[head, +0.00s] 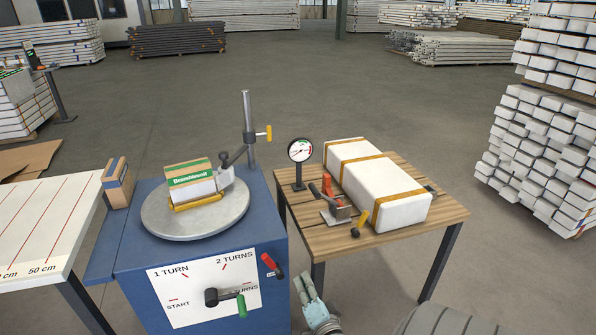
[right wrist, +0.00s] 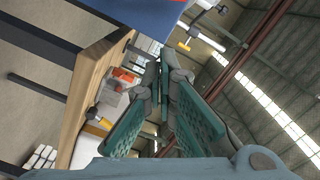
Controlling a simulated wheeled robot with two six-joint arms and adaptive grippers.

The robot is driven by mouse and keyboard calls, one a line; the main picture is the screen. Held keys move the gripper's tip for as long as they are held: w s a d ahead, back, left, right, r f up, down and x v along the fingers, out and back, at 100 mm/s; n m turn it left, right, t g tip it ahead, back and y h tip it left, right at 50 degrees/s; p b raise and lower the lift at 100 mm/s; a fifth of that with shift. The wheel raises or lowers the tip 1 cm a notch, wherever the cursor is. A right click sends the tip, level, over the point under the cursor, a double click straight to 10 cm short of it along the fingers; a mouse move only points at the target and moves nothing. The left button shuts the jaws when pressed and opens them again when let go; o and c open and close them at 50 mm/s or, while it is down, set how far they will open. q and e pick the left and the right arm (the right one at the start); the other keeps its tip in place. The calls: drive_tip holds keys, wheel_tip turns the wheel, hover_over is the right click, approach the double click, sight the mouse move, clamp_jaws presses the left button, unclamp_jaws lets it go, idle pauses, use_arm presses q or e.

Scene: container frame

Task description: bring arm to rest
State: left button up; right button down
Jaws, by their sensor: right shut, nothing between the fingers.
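My right gripper (head: 309,290) is at the bottom centre of the head view, in front of the gap between the blue machine and the wooden table. It is shut and empty, and touches nothing that I can see. In the right wrist view its green-padded fingers (right wrist: 158,100) point up the picture, with the wooden table's edge to their left. Part of my right arm shows at the bottom right of the head view. My left gripper is not in view.
The blue machine (head: 130,262) bears a round turntable (head: 160,225) with a Bramblewolf box (head: 190,178), a dial panel and a red lever (head: 271,265). The wooden table (head: 300,225) holds a strapped white package (head: 385,195), a gauge (head: 300,150) and a red-handled clamp (head: 328,188). Open floor lies behind.

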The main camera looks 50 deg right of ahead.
drive_tip(key=shift+s+a, duration=0.2)
drive_tip(key=shift+s, duration=0.3)
drive_tip(key=s+a+f+n+g+y, duration=0.35)
drive_tip(key=s+f+n, duration=0.2)
drive_tip(key=f, duration=0.45)
drive_tip(key=s+a+f+n+g+y, duration=0.3)
drive_tip(key=s+a+f+n, duration=0.15)
drive_tip(key=f+n, duration=0.4)
drive_tip(key=s+a+f+n+g+p, duration=0.1)
drive_tip(key=s+a+f+g, duration=0.1)
drive_tip(key=s, duration=0.5)
drive_tip(key=s+a+f+n+g+y+p, duration=0.1)
drive_tip(key=s+a+f+n+g, duration=0.1)
drive_tip(key=s, duration=0.5)
drive_tip(key=s+a+f+n+g+p, duration=0.1)
drive_tip(key=s+a+f+g, duration=0.3)
drive_tip(key=s+f, duration=0.3)
drive_tip(key=shift+s+a+n, duration=0.3)
drive_tip(key=shift+a, duration=0.3)
